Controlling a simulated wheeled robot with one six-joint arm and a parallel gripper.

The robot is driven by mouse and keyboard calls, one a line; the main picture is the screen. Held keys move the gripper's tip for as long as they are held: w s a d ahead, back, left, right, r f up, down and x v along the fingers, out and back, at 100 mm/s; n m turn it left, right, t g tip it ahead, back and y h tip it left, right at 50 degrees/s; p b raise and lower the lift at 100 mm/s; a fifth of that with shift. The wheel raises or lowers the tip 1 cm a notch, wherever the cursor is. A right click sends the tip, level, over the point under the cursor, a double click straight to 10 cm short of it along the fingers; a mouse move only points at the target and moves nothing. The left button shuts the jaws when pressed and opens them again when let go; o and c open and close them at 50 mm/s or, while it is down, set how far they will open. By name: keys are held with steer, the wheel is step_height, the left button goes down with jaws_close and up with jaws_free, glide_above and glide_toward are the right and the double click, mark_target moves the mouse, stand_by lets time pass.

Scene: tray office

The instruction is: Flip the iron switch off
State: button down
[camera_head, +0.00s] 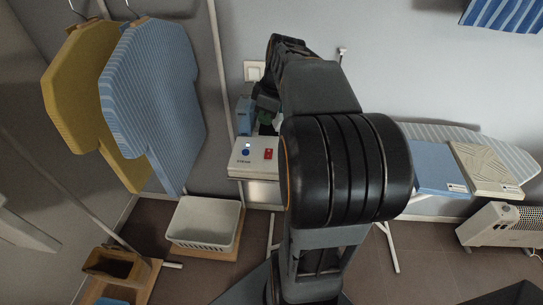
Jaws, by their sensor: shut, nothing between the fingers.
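The pale iron station (242,170) sits left of my arm at the board's left end. Its top carries a red switch (268,154) and a round blue knob (246,152), with small lettering that is too small to read surely. The switch's on or off position is too small to tell. My gripper (265,122) hangs down just behind the station's top, above and beyond the red switch in the picture. It is shut and appears empty; its fingertips are small and partly hidden. I cannot tell whether they touch anything.
A blue object (244,112) stands beside my gripper. A white wall switch (254,70) is behind. The ironing board (440,133) holds folded blue (435,180) and beige cloths (484,168). A white basket (205,222) and heater (494,226) stand lower. Shirts (150,90) hang left.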

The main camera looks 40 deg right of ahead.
steer(key=n+b, duration=0.1)
steer(key=n, duration=0.1)
glide_above(269, 151)
steer(key=s+d, duration=0.2)
steer(key=s, duration=0.1)
steer(key=f, duration=0.2)
steer(key=shift+s+r+y, duration=0.1)
steer(key=shift+s+y, duration=0.05)
steer(key=shift+y, duration=0.15)
steer(key=x, duration=1.2)
steer(key=shift+s+d+f, duration=0.1)
steer(key=shift+d+f, duration=0.25)
steer(key=shift+f, duration=0.7)
